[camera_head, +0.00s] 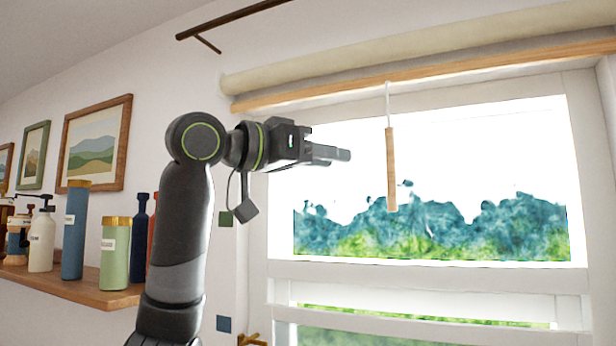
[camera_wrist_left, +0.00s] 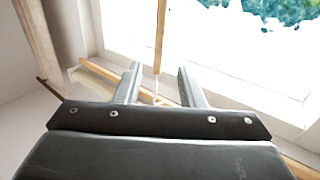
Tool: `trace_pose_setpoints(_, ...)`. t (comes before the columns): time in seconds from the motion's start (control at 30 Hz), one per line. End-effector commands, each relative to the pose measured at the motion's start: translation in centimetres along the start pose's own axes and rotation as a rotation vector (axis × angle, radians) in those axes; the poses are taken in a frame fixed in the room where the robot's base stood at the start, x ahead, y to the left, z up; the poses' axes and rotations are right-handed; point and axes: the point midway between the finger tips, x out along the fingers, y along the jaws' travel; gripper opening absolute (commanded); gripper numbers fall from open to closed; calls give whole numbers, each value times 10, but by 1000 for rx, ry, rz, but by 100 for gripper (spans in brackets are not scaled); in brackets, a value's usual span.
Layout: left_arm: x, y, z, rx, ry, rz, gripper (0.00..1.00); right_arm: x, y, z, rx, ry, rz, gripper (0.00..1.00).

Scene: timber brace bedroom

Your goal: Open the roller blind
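The cream roller blind (camera_head: 440,42) is rolled up at the top of the window, with a wooden bar (camera_head: 460,67) along its lower edge. A white cord (camera_head: 388,102) hangs from it and ends in a slim wooden pull handle (camera_head: 391,170), hanging upright. My left gripper (camera_head: 344,154) points right towards the handle, with a gap between them in the head view. In the left wrist view my left gripper (camera_wrist_left: 160,82) has its fingers apart; the handle (camera_wrist_left: 160,36) and cord appear between and beyond them, not gripped. My right gripper is not in view.
A wooden shelf (camera_head: 75,287) at left holds several bottles, including a blue one (camera_head: 75,235) and a green one (camera_head: 115,255). Framed pictures (camera_head: 95,143) hang above it. A dark rod (camera_head: 230,18) juts from the wall at the top. The space before the window pane (camera_head: 480,150) is free.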

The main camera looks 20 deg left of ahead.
Motion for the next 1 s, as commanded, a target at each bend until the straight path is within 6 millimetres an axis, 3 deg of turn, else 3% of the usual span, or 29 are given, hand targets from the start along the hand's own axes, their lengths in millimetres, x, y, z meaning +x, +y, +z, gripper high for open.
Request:
trace_pose_setpoints(0.1, -18, -1, 2, 2, 2, -3, 36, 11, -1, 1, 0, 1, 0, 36)
trace_pose_setpoints(0.33, -30, 0, 0, 0, 0, 0, 36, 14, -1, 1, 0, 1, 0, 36)
trace_pose_setpoints(0.83, -30, 0, 0, 0, -2, 0, 36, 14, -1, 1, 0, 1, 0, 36)
trace_pose_setpoints(0.93, -22, -5, 11, -3, -18, -7, 36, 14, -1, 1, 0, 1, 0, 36)
trace_pose_setpoints(1.0, -9, -12, 31, -6, -45, -22, 36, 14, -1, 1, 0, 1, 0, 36)
